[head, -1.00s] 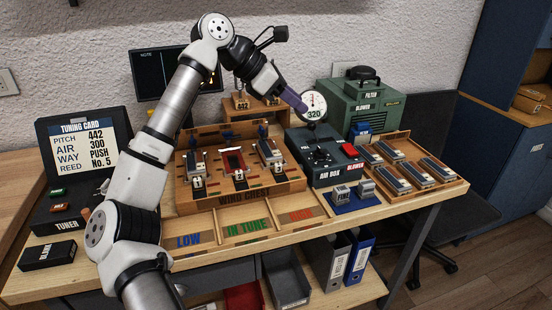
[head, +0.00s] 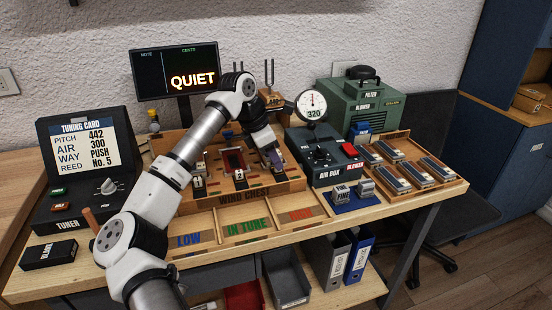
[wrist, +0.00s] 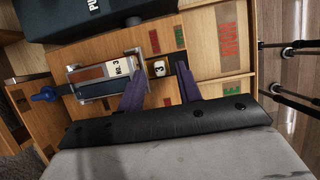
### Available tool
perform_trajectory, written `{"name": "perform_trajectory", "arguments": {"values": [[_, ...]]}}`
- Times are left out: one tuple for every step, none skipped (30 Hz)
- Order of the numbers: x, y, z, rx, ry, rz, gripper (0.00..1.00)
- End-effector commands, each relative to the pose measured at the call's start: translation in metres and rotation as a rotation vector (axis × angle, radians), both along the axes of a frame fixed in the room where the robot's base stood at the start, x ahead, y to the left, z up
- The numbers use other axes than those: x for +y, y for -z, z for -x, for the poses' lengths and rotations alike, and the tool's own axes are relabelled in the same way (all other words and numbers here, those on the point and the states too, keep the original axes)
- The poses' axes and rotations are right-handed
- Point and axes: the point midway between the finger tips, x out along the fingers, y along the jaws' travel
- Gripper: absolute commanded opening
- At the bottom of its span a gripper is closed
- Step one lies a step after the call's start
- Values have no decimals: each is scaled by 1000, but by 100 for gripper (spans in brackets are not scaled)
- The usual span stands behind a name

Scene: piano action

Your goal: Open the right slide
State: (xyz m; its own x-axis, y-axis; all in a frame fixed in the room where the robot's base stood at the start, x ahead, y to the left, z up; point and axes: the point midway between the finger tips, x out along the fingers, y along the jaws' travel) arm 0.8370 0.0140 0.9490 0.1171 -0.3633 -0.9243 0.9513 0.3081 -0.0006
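The wind chest (head: 243,197) stands in the middle of the bench with several numbered slides. The right slide's white tab marked 3 (wrist: 160,68) shows in the wrist view beside the reed block labelled No. 3 (wrist: 97,72). My gripper (wrist: 160,74) is open, with one purple finger on each side of the tab. Small gaps seem to show between the fingers and the tab. In the head view my gripper (head: 275,158) is low over the right end of the wind chest and hides most of that slide. The left tab (head: 199,181) and middle tab (head: 240,175) are visible.
The air box (head: 322,173) with its gauge (head: 312,104) stands close to the right of the wind chest. A wooden reed tray (head: 440,187) lies further right. The tuner (head: 80,175) is at the left. The monitor (head: 175,72) behind reads QUIET.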

Motion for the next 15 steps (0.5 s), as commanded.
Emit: {"name": "perform_trajectory", "arguments": {"values": [[-3, 5, -1, 1, 1, 2, 35], [-4, 8, -1, 0, 0, 2, 35], [-5, 11, -2, -1, 0, 2, 35], [-6, 12, -2, -1, 0, 2, 35], [-6, 14, -2, -1, 0, 2, 35], [-7, 15, -2, -1, 0, 2, 35], [-7, 16, -2, 0, 0, 1, 35], [-7, 17, -2, 0, 0, 1, 35], [-7, 17, -2, 0, 0, 1, 35], [-7, 17, -2, 0, 0, 1, 35], [-7, 17, -2, -1, 0, 1, 35], [-7, 17, -2, -1, 0, 1, 35], [-7, 17, -2, -1, 0, 1, 35], [-7, 17, -2, -1, 0, 1, 35], [-7, 17, -2, -1, 0, 1, 33]]}}
